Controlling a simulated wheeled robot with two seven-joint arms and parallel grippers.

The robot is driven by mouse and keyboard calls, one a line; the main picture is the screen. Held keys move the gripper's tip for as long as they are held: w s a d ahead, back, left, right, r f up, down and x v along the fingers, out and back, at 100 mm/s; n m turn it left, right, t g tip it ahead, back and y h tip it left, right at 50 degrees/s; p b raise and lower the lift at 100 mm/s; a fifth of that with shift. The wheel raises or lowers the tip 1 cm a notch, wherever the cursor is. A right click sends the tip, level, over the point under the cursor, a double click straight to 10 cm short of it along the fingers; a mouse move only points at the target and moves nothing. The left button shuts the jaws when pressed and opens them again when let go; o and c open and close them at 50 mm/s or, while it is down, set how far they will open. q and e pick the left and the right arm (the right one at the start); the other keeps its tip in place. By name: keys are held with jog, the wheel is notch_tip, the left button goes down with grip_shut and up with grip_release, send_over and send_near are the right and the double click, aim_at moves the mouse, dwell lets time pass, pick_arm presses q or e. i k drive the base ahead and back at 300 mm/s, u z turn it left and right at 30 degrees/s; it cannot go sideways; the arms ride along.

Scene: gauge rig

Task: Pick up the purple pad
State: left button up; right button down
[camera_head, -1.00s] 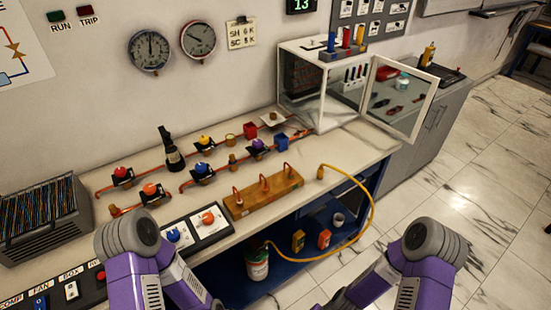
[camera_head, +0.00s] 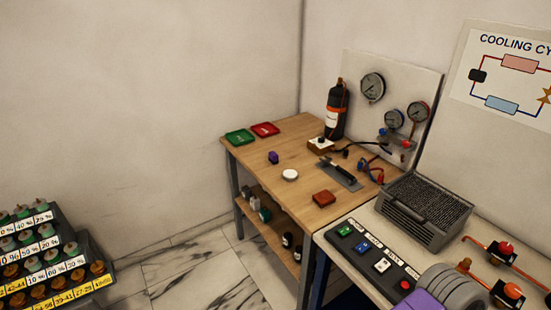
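A small purple piece (camera_head: 273,157), which looks like the purple pad, sits on the wooden table (camera_head: 253,157) towards its left side. It lies below the green and red trays and left of a round white disc (camera_head: 290,175). It is too small to tell its exact shape. Nothing touches it. Neither of my grippers is in view. Only a purple and grey part of my own arm shows at the bottom right.
A green tray (camera_head: 240,137) and red tray (camera_head: 265,129) lie behind. A black cylinder (camera_head: 337,108), a dark tool on a grey mat (camera_head: 340,172) and a red-brown block (camera_head: 324,198) stand right. A tiered rack (camera_head: 40,255) is lower left. Marble floor (camera_head: 185,270) is free between.

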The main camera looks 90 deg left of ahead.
aim_at(273, 157)
jog(key=u, duration=3.95)
jog(key=i, duration=2.85)
jog(key=z, duration=2.3)
